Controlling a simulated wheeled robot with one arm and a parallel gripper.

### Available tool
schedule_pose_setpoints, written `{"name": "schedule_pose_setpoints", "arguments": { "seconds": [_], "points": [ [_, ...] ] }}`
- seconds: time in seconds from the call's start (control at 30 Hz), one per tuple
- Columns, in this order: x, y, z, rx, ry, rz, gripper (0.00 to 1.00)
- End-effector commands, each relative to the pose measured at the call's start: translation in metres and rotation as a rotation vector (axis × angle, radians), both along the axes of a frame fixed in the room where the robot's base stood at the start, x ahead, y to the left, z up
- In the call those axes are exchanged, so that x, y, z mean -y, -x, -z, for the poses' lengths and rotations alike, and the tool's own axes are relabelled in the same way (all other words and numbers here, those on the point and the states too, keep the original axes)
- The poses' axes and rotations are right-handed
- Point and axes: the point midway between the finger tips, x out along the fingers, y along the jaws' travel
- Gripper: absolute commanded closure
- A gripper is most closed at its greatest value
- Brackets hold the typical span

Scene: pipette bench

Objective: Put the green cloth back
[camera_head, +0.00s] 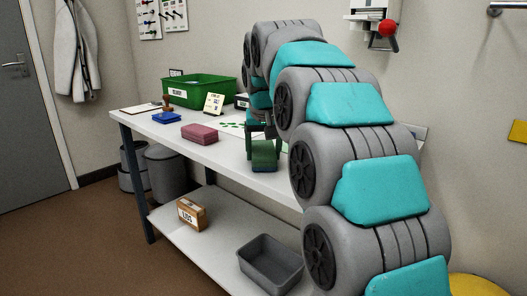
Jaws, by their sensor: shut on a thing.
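The green cloth (264,156) is a small dark green block-like shape at the front edge of the white bench (222,153). My gripper (263,141) points down from above and is shut on the cloth. The arm covers part of the bench behind the gripper. I cannot tell whether the cloth touches the bench top or hangs just above it.
A pink block (199,134) lies left of the gripper. A grey tray (270,265) and a labelled box (191,215) stand on the lower shelf.

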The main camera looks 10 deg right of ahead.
Motion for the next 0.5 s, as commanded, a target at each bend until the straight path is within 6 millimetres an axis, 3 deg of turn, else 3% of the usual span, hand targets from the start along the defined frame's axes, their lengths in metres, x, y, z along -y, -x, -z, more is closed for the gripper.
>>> {"name": "schedule_pose_setpoints", "arguments": {
  "seconds": [0.07,0.1,0.3,0.5],
  "points": [
    [0.0000,0.0001,0.0032,-0.001,0.000,0.000,0.88],
    [0.0000,0.0001,0.0022,0.000,0.000,0.000,0.21],
    [0.0000,0.0000,0.0020,0.000,0.000,0.000,0.00],
    [0.0000,0.0000,0.0020,-0.001,0.000,0.000,0.00]
  ]
}}
